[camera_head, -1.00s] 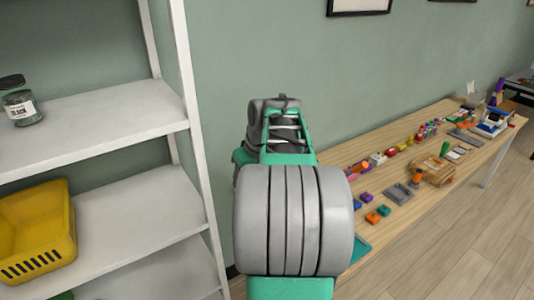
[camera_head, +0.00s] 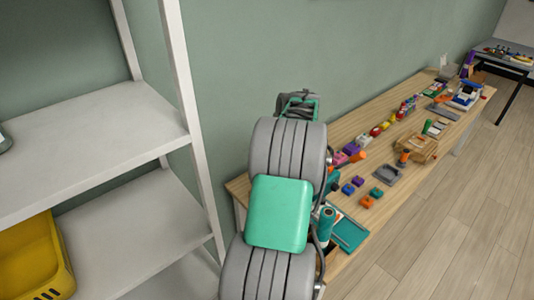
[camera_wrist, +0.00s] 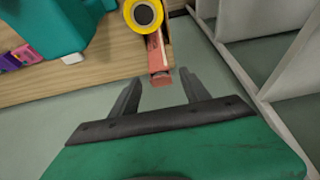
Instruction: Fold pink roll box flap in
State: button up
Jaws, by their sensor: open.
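In the wrist view a narrow salmon-pink piece (camera_wrist: 158,56), which looks like part of the pink roll box, lies at the end of the wooden table near the edge. A yellow roll (camera_wrist: 144,13) with a dark centre sits at its upper end. I cannot tell the flap apart from the box. My gripper (camera_wrist: 160,90) is open and empty, its two fingers pointing at the near end of the pink piece, apparently without contact. In the head view my own arm hides the box.
The wooden table (camera_head: 350,122) holds small coloured blocks, a grey tray (camera_head: 388,175) and a teal mat (camera_head: 349,235). A white shelf unit (camera_head: 100,120) with a yellow basket (camera_head: 30,262) stands at the left. The wall is close behind; open floor lies at right.

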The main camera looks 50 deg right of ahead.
jog(key=shift+w+f, duration=0.1)
jog(key=shift+f, duration=0.4)
grip_shut()
